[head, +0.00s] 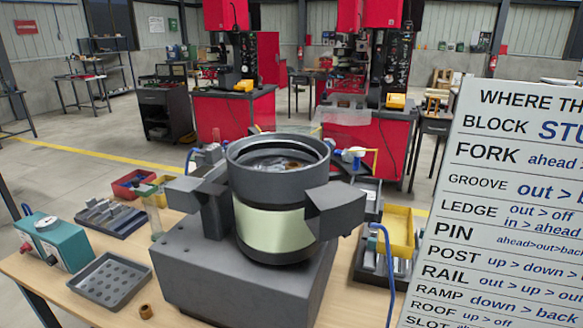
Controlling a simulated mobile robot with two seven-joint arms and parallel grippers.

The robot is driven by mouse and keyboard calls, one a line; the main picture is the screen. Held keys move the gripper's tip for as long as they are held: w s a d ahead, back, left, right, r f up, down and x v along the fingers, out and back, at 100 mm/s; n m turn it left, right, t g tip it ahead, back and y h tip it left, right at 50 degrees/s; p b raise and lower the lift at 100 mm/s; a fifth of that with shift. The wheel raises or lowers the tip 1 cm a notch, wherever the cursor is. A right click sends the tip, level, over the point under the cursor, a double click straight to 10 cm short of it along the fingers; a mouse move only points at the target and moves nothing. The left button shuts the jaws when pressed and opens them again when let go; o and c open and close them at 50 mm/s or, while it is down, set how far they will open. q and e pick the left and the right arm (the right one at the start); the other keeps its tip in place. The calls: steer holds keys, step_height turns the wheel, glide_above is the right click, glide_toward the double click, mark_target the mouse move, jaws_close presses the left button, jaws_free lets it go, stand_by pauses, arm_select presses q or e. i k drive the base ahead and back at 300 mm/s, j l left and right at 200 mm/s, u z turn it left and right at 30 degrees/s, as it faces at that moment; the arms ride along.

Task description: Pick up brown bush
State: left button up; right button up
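A small brown bush (146,311) lies on the wooden table near its front edge, at the lower left of the head view. It is a short ring with a dark hole, and nothing touches it. Neither of my grippers shows in the head view.
A grey tray with round pockets (112,280) lies just left of the bush. The large grey bowl feeder base (240,285) stands to its right. A teal gauge box (58,242) is at the far left. A white sign (510,220) fills the right side.

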mark_target(293, 165)
steer(key=i+j+z, duration=0.1)
steer(key=j, duration=0.15)
steer(key=j+z, duration=0.2)
steer(key=z, duration=1.2)
steer(key=k+j+z, duration=0.25)
steer(key=z, duration=0.25)
steer(key=k+j+z, duration=0.2)
steer(key=z, duration=0.3)
steer(key=k+z, duration=0.25)
steer(key=k, duration=0.2)
steer(key=k+z, duration=0.25)
steer(key=k, duration=0.2)
steer(key=k+l, duration=0.1)
steer(key=k, duration=1.05)
steer(key=j+z, duration=0.05)
